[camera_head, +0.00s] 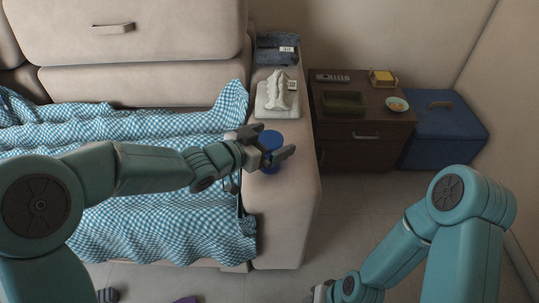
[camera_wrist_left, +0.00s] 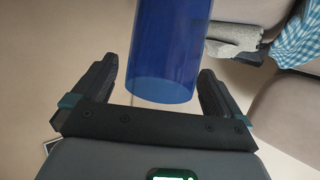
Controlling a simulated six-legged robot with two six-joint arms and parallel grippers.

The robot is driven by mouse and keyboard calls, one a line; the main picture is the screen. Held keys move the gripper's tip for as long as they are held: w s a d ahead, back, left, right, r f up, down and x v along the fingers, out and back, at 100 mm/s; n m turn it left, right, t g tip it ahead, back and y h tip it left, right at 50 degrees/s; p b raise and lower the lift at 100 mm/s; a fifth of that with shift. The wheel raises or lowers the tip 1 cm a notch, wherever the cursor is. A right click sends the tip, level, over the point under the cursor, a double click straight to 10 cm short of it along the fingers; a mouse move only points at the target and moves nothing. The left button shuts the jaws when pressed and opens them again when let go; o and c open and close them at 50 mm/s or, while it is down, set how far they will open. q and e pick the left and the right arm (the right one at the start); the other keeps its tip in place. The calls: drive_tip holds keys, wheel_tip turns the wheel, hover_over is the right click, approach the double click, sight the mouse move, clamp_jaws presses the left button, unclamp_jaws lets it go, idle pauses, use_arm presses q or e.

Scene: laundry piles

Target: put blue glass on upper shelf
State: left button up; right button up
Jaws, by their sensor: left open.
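The blue glass (camera_head: 270,137) stands on the beige sofa's wide armrest (camera_head: 289,205), near its middle. My left gripper (camera_head: 272,146) is open around it, with one finger on each side. In the left wrist view the blue glass (camera_wrist_left: 168,50) rises between the two spread fingers (camera_wrist_left: 160,88), with visible gaps on both sides. My right gripper (camera_head: 320,291) is low at the bottom edge of the head view, partly cut off, and its jaws are unclear. I cannot make out an upper shelf in these views.
A blue checked blanket (camera_head: 150,222) covers the seat. A dark cabinet (camera_head: 365,150) with small items and a blue box (camera_head: 445,135) stand right. The floor between is clear.

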use_arm(q)
drive_tip(key=shift+r, duration=0.1)
drive_tip(key=c, duration=1.3)
